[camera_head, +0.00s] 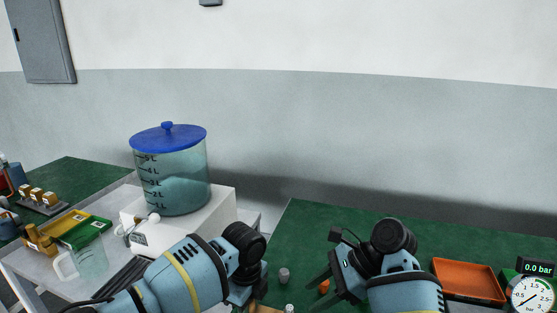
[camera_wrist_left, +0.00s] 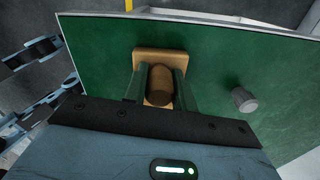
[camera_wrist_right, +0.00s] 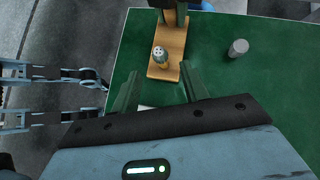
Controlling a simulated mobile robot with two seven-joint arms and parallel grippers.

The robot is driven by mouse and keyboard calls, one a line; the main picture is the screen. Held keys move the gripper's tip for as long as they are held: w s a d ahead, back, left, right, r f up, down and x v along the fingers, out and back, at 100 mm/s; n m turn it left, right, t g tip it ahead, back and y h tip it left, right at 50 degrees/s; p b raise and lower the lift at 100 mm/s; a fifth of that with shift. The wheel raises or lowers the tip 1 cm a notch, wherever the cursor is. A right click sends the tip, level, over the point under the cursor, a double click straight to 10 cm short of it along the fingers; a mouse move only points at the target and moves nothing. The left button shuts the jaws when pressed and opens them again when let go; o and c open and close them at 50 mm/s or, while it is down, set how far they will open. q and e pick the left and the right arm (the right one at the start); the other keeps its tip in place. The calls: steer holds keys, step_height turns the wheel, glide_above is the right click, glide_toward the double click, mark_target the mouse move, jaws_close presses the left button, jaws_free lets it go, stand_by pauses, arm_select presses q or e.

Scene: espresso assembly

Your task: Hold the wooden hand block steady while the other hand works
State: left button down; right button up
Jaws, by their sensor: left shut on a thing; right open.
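The wooden hand block (camera_wrist_right: 172,42) lies on the green table top, seen in the right wrist view. A small pale metal piece with holes (camera_wrist_right: 160,56) stands on its near part. In the left wrist view my left gripper (camera_wrist_left: 160,78) is shut on the block's round upright wooden part (camera_wrist_left: 160,88), above its flat base (camera_wrist_left: 150,54). In the head view the block is mostly hidden behind my left arm and the lower picture edge. My right gripper (camera_wrist_right: 157,82) is open, with nothing between its fingers, on the near side of the block and apart from it.
A grey cylinder (camera_wrist_right: 238,48) stands right of the block. In the head view a small orange object (camera_head: 324,286), an orange tray (camera_head: 468,279) and a pressure gauge (camera_head: 532,295) are on the green table. A blue-lidded water tank (camera_head: 172,175) stands at left.

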steer(key=v, duration=0.8)
steer(key=shift+d+r, duration=0.25)
arm_select(q)
steer(key=c, duration=1.1)
jaws_free()
steer(key=shift+o, duration=0.2)
step_height(320, 180, up, 12)
steer(key=shift+r, duration=0.1)
steer(key=shift+s, duration=0.1)
arm_select(e)
steer(key=shift+s+f, duration=0.1)
steer(key=shift+f, duration=0.05)
